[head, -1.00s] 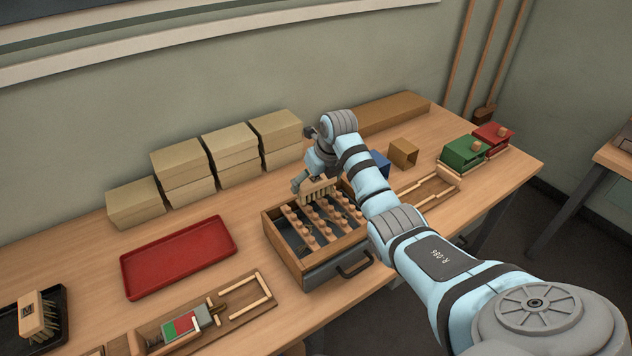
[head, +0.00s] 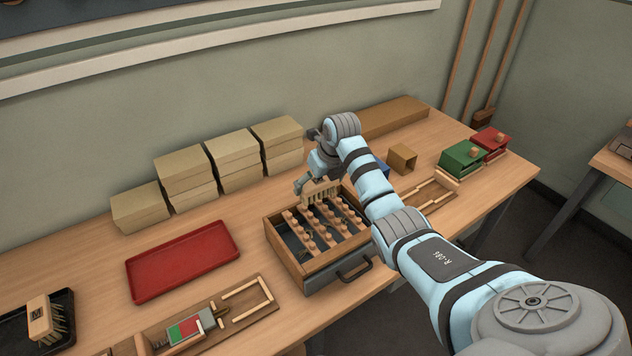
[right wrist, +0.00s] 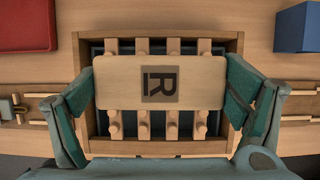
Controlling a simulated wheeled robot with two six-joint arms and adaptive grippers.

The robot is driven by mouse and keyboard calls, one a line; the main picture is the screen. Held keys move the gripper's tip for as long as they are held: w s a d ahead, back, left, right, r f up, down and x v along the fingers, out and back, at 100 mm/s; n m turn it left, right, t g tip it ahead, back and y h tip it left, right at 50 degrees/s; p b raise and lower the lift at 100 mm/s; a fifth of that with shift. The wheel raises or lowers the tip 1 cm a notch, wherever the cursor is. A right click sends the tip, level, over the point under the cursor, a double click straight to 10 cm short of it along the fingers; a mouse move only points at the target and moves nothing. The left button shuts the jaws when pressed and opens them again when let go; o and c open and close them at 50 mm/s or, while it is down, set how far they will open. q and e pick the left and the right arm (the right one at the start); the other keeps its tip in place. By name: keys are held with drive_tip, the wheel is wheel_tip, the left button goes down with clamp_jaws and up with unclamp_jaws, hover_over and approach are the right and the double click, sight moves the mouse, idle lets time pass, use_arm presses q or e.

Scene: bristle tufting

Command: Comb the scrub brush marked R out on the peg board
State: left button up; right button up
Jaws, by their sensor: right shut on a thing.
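The scrub brush marked R (right wrist: 120,82) fills the middle of the right wrist view, its pale wooden back with a dark R facing the camera. My right gripper (right wrist: 160,85) is shut on its two ends. In the head view the brush (head: 321,192) is over the back part of the peg board (head: 268,222), bristles down. The peg board is a wooden box with rows of pegs and a dark bed. Whether the bristles touch the pegs is hard to tell. My left gripper is not in view.
A brush marked M (head: 40,318) stands in a black tray at the left. A red tray (head: 183,261), a wooden fixture (head: 245,300) and stacked boxes (head: 232,155) are nearby. Green (head: 463,155) and red boxes (head: 489,140) stand right.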

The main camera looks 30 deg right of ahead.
sight(331, 190)
drive_tip(key=s+d, duration=0.1)
drive_tip(key=s+d+f, duration=0.1)
drive_tip(key=d, duration=0.1)
drive_tip(key=shift+s+f, duration=0.3)
drive_tip(key=s+a+r+n+b, duration=0.1)
drive_tip(key=s+a+r+n, duration=0.15)
drive_tip(key=s+r, duration=0.2)
wheel_tip(331, 190, down, 7)
drive_tip(key=b, duration=0.6)
drive_tip(key=shift+s+a+y, duration=0.15)
drive_tip(key=shift+a+y, duration=0.25)
drive_tip(key=shift+a, duration=0.05)
